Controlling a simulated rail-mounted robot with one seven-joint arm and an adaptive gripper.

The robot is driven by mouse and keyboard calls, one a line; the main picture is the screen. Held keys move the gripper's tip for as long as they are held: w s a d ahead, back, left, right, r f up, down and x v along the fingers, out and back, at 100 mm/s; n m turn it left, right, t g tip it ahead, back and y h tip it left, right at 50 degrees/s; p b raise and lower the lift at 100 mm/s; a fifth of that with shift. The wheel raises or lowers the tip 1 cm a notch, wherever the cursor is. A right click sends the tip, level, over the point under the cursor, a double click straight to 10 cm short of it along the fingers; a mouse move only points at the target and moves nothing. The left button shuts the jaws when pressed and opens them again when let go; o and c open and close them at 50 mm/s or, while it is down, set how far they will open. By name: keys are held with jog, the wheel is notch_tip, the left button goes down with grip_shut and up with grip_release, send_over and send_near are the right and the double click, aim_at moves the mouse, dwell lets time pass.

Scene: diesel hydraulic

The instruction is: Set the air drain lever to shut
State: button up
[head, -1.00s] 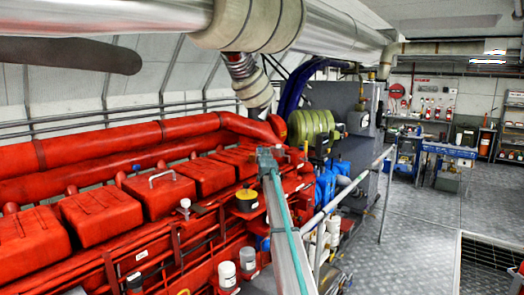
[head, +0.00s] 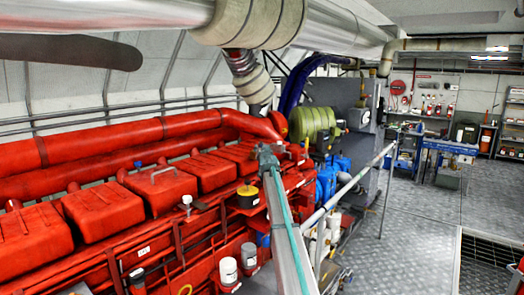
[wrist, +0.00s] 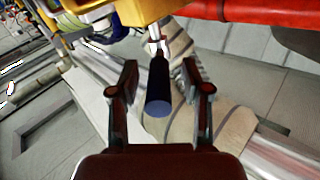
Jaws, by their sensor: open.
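A black cylindrical lever handle (wrist: 159,85) with a bluish end face shows in the middle of the wrist view. It joins a pale metal stem at its upper end, below a yellow part (wrist: 92,16). My gripper (wrist: 160,78) is open, with one finger on each side of the handle and a visible gap on both sides in the picture. I cannot tell from this view how deep the handle lies between the fingers. I cannot make out the lever or my gripper in the head view.
The red engine (head: 105,212) fills the left of the head view. A large silver pipe (head: 345,38) with pale wrapping (head: 250,22) runs overhead. A grey handrail (head: 345,190) runs beside the engine. The metal floor (head: 415,215) to the right is clear near a dark grating (head: 490,252).

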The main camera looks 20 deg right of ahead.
jog(key=shift+s, duration=0.1)
jog(key=v, duration=1.2)
